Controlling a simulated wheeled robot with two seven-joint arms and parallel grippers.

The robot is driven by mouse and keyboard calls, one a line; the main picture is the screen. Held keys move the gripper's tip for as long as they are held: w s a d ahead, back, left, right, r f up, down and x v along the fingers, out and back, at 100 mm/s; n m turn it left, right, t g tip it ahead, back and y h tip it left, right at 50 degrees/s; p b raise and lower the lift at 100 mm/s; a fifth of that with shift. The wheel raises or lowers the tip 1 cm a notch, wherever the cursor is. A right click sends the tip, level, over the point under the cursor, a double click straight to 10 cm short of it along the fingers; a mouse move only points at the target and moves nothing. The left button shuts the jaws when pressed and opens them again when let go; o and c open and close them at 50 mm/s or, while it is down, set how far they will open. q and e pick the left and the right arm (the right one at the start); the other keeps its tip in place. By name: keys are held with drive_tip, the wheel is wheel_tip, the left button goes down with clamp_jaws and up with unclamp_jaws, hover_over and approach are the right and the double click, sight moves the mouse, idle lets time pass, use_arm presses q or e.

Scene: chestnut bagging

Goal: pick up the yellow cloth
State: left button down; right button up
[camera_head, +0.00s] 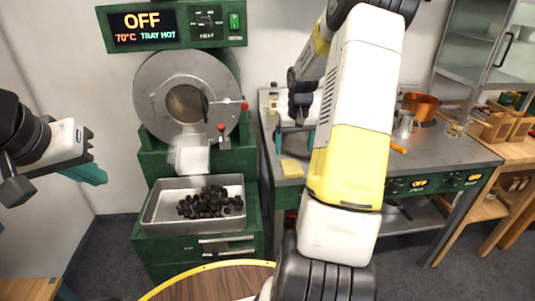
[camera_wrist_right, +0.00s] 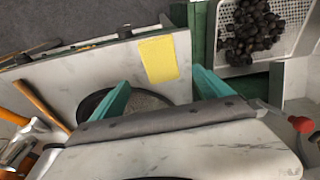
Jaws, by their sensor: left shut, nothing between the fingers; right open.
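The yellow cloth (camera_head: 292,168) lies flat near the front left corner of the grey metal counter (camera_head: 455,157). In the right wrist view the cloth (camera_wrist_right: 159,58) is a yellow rectangle, just beyond and between the two teal fingertips. My right gripper (camera_head: 293,142) is open and empty above the counter, slightly behind the cloth. In the right wrist view this gripper (camera_wrist_right: 161,85) is apart from the cloth. My left gripper (camera_head: 92,172) is shut and empty at the far left, in front of the wall.
A dark round pan (camera_wrist_right: 146,98) lies under the right fingers. Left of the counter, a metal tray (camera_head: 150,212) holds dark chestnuts below the green roaster (camera_head: 240,75). A copper pot (camera_head: 420,105) and metal cups stand further right. My right arm hides part of the counter.

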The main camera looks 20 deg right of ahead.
sight(291, 165)
drive_tip(key=f, duration=0.8)
drive_tip(key=shift+w, duration=0.4)
drive_tip(key=shift+r, duration=0.1)
drive_tip(key=shift+c, duration=0.4)
drive_tip(key=c, duration=1.4)
drive_tip(key=shift+o, duration=0.2)
drive_tip(key=shift+r, duration=0.55)
drive_tip(key=r, duration=0.2)
drive_tip(key=shift+s+a+r, duration=0.25)
drive_tip(key=shift+s+r, duration=0.05)
drive_tip(key=shift+s, duration=0.1)
drive_tip(key=s+a+r, duration=0.1)
drive_tip(key=s+a, duration=0.6)
drive_tip(key=s, duration=0.6)
drive_tip(key=shift+a+r, duration=0.15)
drive_tip(key=shift+a, duration=0.25)
